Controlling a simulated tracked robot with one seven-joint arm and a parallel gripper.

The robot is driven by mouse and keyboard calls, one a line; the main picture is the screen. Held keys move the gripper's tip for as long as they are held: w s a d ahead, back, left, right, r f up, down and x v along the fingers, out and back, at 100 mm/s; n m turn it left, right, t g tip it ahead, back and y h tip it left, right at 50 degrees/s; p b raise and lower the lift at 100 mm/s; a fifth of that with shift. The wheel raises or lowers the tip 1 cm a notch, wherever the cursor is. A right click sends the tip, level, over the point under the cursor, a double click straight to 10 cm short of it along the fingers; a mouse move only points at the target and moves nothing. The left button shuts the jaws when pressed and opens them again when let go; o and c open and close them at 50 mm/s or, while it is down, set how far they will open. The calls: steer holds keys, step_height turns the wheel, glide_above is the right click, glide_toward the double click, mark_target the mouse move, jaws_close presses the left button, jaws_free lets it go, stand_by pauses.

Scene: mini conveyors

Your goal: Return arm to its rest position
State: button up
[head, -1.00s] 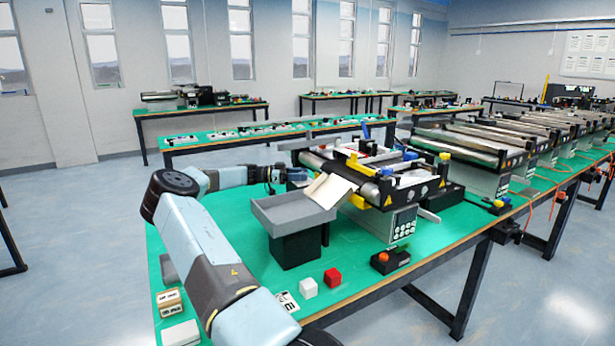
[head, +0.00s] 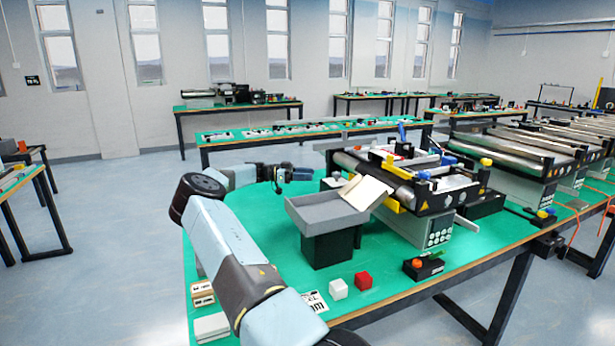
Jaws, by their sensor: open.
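My blue-grey arm rises from the bottom of the head view, bends at a dark elbow at the left and reaches right over the green table. My gripper (head: 308,174) is at its far end, small and dark, behind the grey tray. It is open, and I see nothing held in it. The fingers are too small to make out clearly.
The grey tray (head: 312,222) stands on a black block, with a cream chute sloping into it from the mini conveyor (head: 437,235). A black control box (head: 424,267) sits to the right.

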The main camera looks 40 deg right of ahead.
stand_by(0.3)
steer(key=s+a+r+n+t+y, duration=0.4)
steer(key=s+r+n+t+y, duration=0.15)
steer(key=s, duration=0.45)
steer(key=s+a+r+n+t+y, duration=0.2)
steer(key=s+a+r+n+t, duration=0.3)
steer(key=a, duration=0.7)
steer(key=s+a+r+n+t+y, duration=0.25)
steer(key=s+a+n, duration=0.4)
steer(key=a, duration=0.55)
steer(key=s+a+r+n+t+y, duration=0.1)
steer(key=s+a+r+n+t, duration=0.35)
steer(key=a, duration=0.75)
steer(key=s+a+f+n+t+y, duration=0.1)
steer(key=s+a+n, duration=0.5)
steer(key=s+a, duration=0.3)
steer(key=s, duration=0.4)
steer(key=shift+a+f, duration=0.3)
steer(key=shift+a, duration=0.1)
steer(key=shift+t, duration=0.25)
steer(key=shift+c, duration=0.6)
steer(key=shift+a, duration=0.1)
